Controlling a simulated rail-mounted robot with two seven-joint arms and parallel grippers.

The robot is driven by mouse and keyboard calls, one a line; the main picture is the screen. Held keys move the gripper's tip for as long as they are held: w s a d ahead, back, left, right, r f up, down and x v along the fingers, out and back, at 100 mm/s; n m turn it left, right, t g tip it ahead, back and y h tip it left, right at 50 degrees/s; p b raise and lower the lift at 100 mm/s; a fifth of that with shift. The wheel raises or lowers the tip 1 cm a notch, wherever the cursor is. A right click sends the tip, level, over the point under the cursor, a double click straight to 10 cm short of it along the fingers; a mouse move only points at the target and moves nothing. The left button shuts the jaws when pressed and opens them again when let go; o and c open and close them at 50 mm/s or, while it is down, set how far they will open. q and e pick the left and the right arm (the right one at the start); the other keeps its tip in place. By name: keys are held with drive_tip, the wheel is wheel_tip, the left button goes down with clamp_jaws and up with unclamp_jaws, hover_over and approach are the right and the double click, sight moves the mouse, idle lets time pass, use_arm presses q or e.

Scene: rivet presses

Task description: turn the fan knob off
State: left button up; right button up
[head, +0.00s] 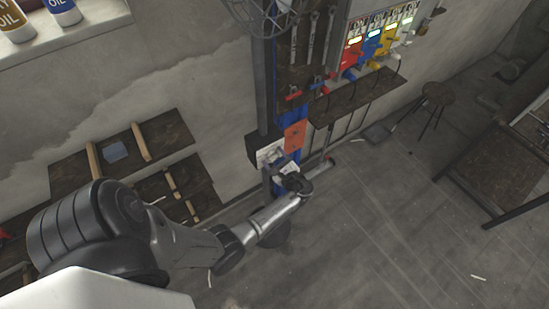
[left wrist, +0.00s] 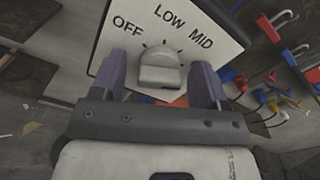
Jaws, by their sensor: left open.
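The fan knob (left wrist: 158,72) is a pale grey dial on a white plate (left wrist: 205,22) marked OFF, LOW and MID. In the left wrist view my left gripper (left wrist: 159,62) is open, with one purple finger on each side of the knob. A gap shows between each finger and the knob; I cannot tell how deep the fingers reach. I cannot tell which mark the knob points to. In the head view my left gripper (head: 285,178) is at the blue post, just below the white plate (head: 270,152), and the knob cannot be made out.
The fan's wire cage (head: 262,14) is above on the post. Coloured switches (head: 375,45) and hanging wrenches (head: 312,38) are to the right of the post. Wooden shelves (head: 125,150) are on the left wall. A stool (head: 438,95) stands at the right; the floor between is mostly clear.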

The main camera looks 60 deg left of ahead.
use_arm(q)
drive_tip(key=c, duration=0.9)
